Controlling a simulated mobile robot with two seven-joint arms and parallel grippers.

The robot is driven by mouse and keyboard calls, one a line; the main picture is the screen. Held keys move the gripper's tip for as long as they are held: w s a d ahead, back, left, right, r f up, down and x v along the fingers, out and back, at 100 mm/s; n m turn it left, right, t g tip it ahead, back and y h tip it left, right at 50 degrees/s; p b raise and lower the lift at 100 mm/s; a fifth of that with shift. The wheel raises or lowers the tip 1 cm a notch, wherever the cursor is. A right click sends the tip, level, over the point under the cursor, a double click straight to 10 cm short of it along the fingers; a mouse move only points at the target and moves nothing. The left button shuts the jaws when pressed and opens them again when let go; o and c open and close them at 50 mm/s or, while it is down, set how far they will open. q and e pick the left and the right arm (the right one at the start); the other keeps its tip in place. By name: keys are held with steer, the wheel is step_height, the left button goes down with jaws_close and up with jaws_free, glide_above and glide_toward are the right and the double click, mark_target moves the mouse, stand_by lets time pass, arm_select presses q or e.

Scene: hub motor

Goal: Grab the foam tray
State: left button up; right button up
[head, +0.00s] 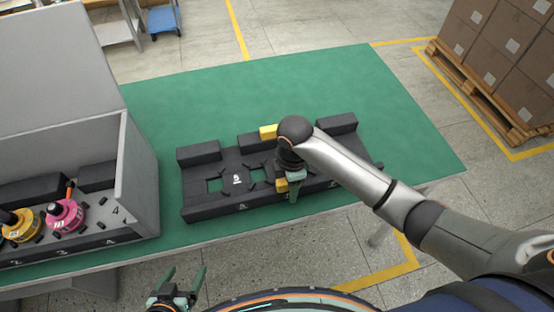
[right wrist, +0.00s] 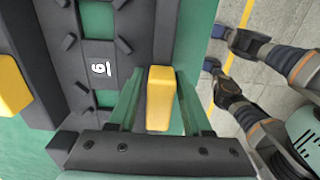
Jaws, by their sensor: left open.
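The black foam tray (head: 215,205) lies on the green table in the middle of the head view, with raised blocks, cut-outs and a white number mark. A yellow block sits on its far side (head: 267,132) and another on its near side (head: 282,185). My right gripper (head: 292,188) is at the near yellow block, pointing down. My left gripper (head: 183,280) is open and empty, in front of the table's near edge.
A grey bin (head: 140,175) stands left of the tray, holding a yellow part (head: 18,228) and a pink part (head: 65,215). The table (head: 390,110) is clear behind and right of the tray. Boxes on a pallet (head: 500,60) stand at the far right.

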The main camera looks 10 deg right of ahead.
jaws_close()
stand_by(0.5)
